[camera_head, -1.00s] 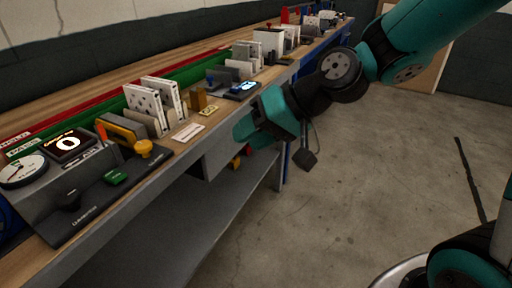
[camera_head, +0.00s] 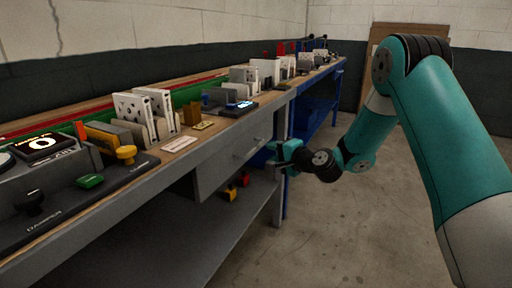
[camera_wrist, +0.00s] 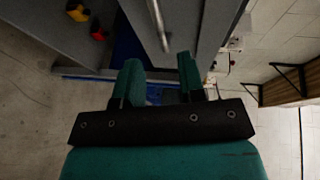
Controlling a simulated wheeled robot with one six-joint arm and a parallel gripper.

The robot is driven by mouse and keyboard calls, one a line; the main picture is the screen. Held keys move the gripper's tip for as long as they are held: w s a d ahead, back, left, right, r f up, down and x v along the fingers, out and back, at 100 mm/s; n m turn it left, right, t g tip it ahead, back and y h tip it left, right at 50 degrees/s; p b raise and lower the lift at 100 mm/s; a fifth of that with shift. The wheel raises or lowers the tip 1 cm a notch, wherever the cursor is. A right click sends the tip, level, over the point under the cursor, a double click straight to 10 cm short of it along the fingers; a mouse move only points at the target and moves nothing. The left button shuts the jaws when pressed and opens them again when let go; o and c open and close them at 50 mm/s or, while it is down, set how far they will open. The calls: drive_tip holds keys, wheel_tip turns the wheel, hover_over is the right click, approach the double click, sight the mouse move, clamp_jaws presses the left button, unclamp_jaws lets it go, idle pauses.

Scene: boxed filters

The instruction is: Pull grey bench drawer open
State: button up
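The grey bench drawer (camera_head: 225,158) sits under the wooden bench top, its front flush or nearly so with the bench edge. Its thin metal bar handle (camera_head: 249,150) runs across the front. In the wrist view the handle (camera_wrist: 158,24) shows as a pale bar ahead of the fingers, roughly in line with the gap between them, against the grey drawer front (camera_wrist: 188,22). My teal gripper (camera_head: 284,156) is in front of the drawer, to the right of the handle. In the wrist view my gripper (camera_wrist: 160,68) is open, with nothing between its fingers.
On the bench top (camera_head: 178,143) stand white boxed filters (camera_head: 133,112), a black device with a lit display (camera_head: 40,146) and other items. Red and yellow pieces (camera_head: 238,181) lie on the lower shelf. A blue bench (camera_head: 318,103) stands beyond. The concrete floor (camera_head: 345,230) at right is clear.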

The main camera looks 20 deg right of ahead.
sight(257, 148)
drive_tip(key=x, duration=0.9)
clamp_jaws()
